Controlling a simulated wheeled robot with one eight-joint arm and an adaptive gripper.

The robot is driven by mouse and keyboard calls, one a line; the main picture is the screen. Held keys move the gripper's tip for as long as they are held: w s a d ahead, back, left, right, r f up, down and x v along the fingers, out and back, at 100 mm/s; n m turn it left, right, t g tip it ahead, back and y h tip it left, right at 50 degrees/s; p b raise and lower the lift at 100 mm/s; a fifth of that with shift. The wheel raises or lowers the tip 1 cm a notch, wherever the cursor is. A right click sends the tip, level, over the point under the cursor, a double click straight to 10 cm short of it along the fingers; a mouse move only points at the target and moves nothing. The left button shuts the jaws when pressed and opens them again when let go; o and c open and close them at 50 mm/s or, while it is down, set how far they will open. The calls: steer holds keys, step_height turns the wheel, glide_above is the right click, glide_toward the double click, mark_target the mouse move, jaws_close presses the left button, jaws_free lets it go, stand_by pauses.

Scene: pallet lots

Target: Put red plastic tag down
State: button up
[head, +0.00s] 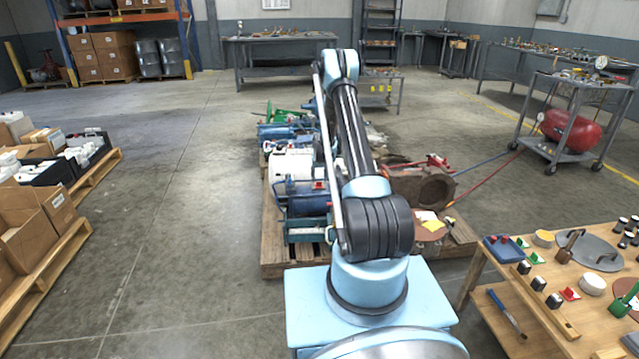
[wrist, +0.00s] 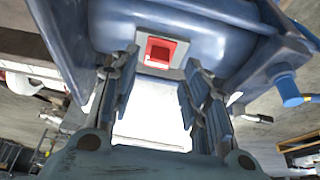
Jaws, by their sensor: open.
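A red plastic tag (wrist: 160,52) lies on a small pale plate on top of a blue machine (wrist: 215,25) in the wrist view. My gripper (wrist: 160,75) is open, with one finger on each side below the tag. Nothing shows held between the fingers. The tag seems to rest on the plate, clear of both fingers. In the head view, a blue machine (head: 305,204) stands on the pallet (head: 275,255) with a small red spot on it. My gripper cannot be made out there behind my arm.
More machines crowd the pallet, including a rusty brown housing (head: 425,187). A wooden table (head: 545,318) at right holds red and green tags, a blue tray (head: 505,249) and small parts. Loaded pallets stand at left. The floor between is clear.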

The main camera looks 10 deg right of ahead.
steer(key=s+f+v, duration=0.1)
steer(key=s+v, duration=0.1)
steer(key=v, duration=1.2)
steer(key=s+f+v, duration=0.1)
steer(key=s+v, duration=0.1)
steer(key=v, duration=1.2)
steer(key=s+r+g, duration=0.1)
steer(key=s+r, duration=0.5)
steer(key=s, duration=0.3)
steer(key=s+r, duration=0.6)
steer(key=s, duration=0.3)
steer(key=s+r, duration=0.1)
steer(key=s, duration=1.9)
steer(key=s+f, duration=0.3)
steer(key=s, duration=0.4)
steer(key=s+f+g, duration=0.1)
steer(key=s+f, duration=0.3)
steer(key=s, duration=0.4)
steer(key=shift+s, duration=0.25)
